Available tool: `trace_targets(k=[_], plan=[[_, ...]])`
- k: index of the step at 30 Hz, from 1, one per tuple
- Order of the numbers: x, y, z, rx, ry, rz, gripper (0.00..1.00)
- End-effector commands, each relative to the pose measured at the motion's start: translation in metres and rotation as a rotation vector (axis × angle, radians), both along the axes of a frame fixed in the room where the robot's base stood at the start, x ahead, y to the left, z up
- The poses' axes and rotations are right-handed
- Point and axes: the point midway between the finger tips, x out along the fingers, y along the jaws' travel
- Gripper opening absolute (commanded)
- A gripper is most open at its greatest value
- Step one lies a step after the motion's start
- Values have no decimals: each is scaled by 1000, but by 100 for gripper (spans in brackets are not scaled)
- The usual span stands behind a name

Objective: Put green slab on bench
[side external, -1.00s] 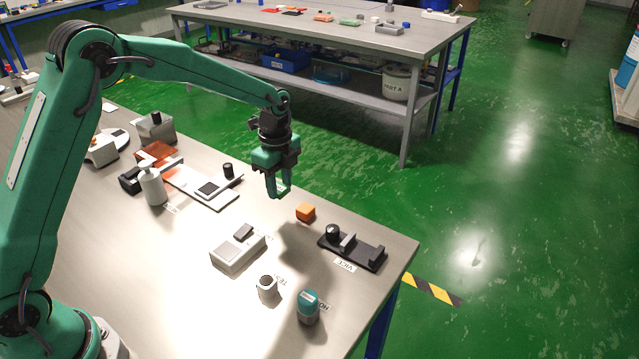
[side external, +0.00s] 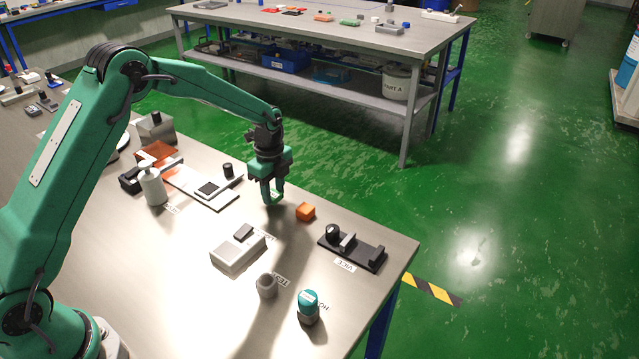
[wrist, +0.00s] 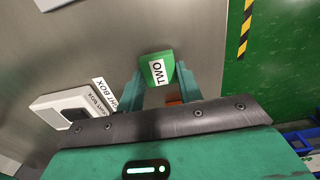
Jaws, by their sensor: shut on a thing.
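The green slab (wrist: 157,69) carries a white label reading TWO and sits between the two fingers of my gripper (wrist: 159,86) in the wrist view. My gripper is shut on it. In the side external view my gripper (side external: 272,198) points down close over the bench (side external: 190,265), left of a small orange block (side external: 305,212). The slab is small and mostly hidden by the fingers there. I cannot tell whether it touches the bench.
A black vice (side external: 352,249) stands right of the orange block. A grey box (side external: 238,255), a grey cup (side external: 267,286) and a teal-topped container (side external: 308,307) stand nearer the camera. A white plate device (side external: 203,189) lies to the left. Bare bench lies between them.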

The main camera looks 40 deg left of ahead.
Motion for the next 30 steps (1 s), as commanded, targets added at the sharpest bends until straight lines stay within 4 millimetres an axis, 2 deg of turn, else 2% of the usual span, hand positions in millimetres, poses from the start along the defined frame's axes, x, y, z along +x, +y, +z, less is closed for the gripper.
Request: trace_targets(k=[3,17,18,21,30], plan=[[0,0,-10,0,1,0,14],[0,0,-14,0,0,0,14],[0,0,-14,0,0,0,41],[0,0,-14,0,0,0,57],[0,0,-13,0,0,0,57]])
